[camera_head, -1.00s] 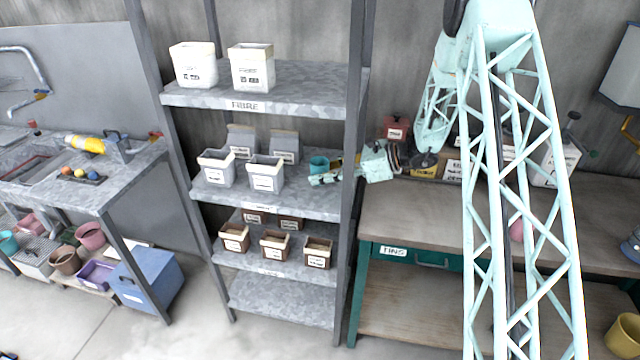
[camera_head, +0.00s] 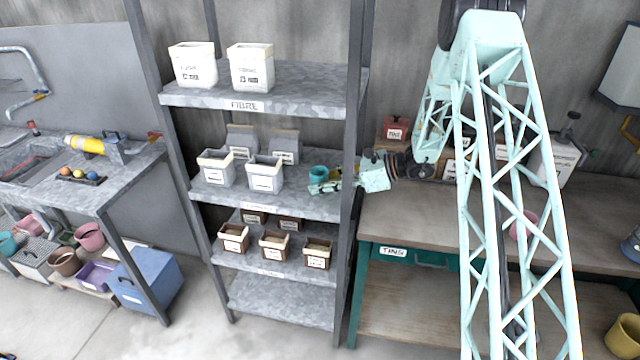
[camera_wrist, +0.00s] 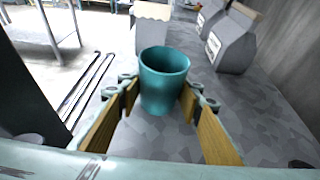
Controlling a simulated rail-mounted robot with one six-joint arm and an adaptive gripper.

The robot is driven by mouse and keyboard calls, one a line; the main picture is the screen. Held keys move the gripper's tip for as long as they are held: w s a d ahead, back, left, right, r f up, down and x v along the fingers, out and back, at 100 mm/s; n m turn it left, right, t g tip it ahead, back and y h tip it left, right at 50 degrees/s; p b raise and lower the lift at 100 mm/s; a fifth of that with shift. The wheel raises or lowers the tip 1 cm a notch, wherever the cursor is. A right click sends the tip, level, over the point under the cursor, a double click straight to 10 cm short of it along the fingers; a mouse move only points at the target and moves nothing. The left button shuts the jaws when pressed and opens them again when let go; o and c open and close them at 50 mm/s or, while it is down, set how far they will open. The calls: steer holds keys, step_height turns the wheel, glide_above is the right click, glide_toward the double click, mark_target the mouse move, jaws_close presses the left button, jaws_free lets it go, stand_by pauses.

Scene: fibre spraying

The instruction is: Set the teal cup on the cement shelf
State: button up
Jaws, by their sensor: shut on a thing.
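The teal cup (camera_head: 319,172) is upright at the right end of the middle shelf (camera_head: 300,205), whose front label is too small to read. In the wrist view the teal cup (camera_wrist: 163,85) stands between the wood-faced fingers of my gripper (camera_wrist: 160,98), which is shut on its sides. My gripper (camera_head: 322,187) reaches in from the right, past the rack's front post. The cup's base is at or just above the grey mottled surface; I cannot tell whether it touches.
Grey and white containers (camera_head: 265,175) stand left of the cup, with grey bags (camera_head: 285,147) behind. The upper board (camera_head: 310,90), labelled FIBRE, is overhead. The rack's right post (camera_head: 350,180) is close to my arm. Brown boxes (camera_head: 274,245) fill the board below.

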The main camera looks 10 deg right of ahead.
steer(key=shift+f, duration=0.15)
steer(key=o, duration=0.9)
steer(key=shift+d+r, duration=0.1)
steer(key=shift+r, duration=0.15)
steer(key=shift+p+v, duration=0.5)
steer(key=shift+v, duration=5.4)
